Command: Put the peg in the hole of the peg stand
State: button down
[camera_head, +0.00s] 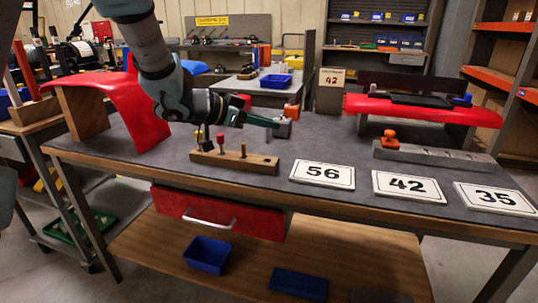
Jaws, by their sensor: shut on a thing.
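The wooden peg stand (236,161) is a long, low block on the grey workbench, left of the number cards. Several short upright pieces stand on it, including a red-topped one (220,141) and a brass-coloured one (243,151). My gripper (274,123) reaches in from the upper left. Its green fingers point right, above and behind the right end of the stand. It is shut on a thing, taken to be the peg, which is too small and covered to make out. The stand's hole cannot be made out.
Cards 56 (322,175), 42 (409,187) and 35 (497,199) lie along the front right. A grey rail (435,157) with an orange knob (390,140) lies behind them. Red curved panels stand left (124,100) and right (425,110). Bare bench shows left of the stand.

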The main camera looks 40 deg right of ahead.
notch_tip(320, 180, down, 7)
jog(key=shift+f, duration=0.1)
jog(key=c, duration=0.9)
grip_release()
jog(key=shift+a, duration=0.1)
jog(key=v, duration=1.2)
